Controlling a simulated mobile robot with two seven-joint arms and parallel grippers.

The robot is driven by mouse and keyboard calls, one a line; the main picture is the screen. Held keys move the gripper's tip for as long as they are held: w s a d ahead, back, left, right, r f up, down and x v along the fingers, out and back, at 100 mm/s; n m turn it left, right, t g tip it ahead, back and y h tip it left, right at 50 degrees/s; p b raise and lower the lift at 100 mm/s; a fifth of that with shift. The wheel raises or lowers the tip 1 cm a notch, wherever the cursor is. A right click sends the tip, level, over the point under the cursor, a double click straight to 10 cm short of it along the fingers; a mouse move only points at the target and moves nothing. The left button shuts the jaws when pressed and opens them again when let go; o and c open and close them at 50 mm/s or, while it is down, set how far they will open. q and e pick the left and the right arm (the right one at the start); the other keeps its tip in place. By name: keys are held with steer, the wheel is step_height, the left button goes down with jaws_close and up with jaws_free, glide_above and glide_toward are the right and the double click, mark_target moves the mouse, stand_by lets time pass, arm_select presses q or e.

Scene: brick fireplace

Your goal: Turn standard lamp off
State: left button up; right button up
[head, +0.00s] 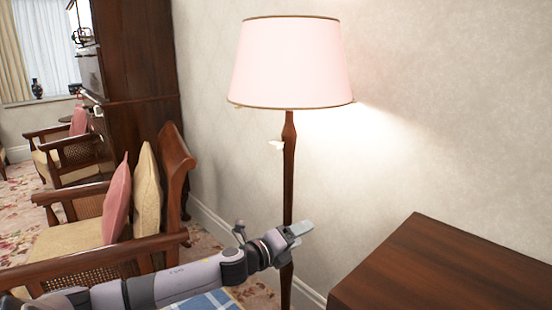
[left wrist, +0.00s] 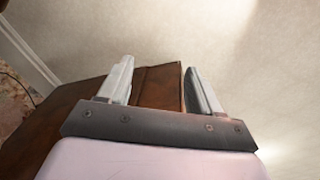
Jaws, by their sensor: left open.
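The standard lamp has a pale pink shade (head: 290,62) with dark trim on a dark wooden pole (head: 289,170). It is lit, and a bright patch of light falls on the wall to its right. A small whitish piece (head: 276,144) sticks out to the left of the pole below the shade; it looks like the switch. My left gripper (head: 306,228) is in front of the lower pole, well below that piece. In the left wrist view its two fingers (left wrist: 158,82) are apart with nothing between them. The lamp is not clearly seen there. My right gripper is not in view.
A dark wooden cabinet or table (head: 450,270) stands at the lower right; its wooden top also shows in the left wrist view (left wrist: 157,88). A cane armchair (head: 110,240) with pink and cream cushions is at the left. A tall dark cabinet (head: 140,70) stands behind it.

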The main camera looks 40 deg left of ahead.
arm_select(q)
steer(key=w+a+r+m+b, duration=0.1)
steer(key=w+a+r+m, duration=0.2)
steer(key=a+r+m, duration=0.45)
steer(key=m+t+b, duration=0.1)
steer(key=m, duration=0.4)
glide_toward(272, 146)
steer(key=w, duration=0.4)
steer(key=shift+w+d+r+p, duration=0.1)
steer(key=shift+w+p, duration=0.2)
steer(key=shift+w, duration=0.05)
steer(key=shift+w+d+r+p, duration=0.1)
steer(key=shift+w+p, duration=0.15)
steer(key=shift+w, duration=0.15)
steer(key=w, duration=0.1)
steer(key=w+p, duration=0.1)
steer(key=w, duration=0.1)
steer(key=shift+d+f, duration=0.15)
steer(key=shift+d, duration=0.05)
steer(key=shift+w+d+f, duration=0.1)
steer(key=shift+w, duration=1.05)
steer(key=c, duration=1)
steer(key=shift+c, duration=0.2)
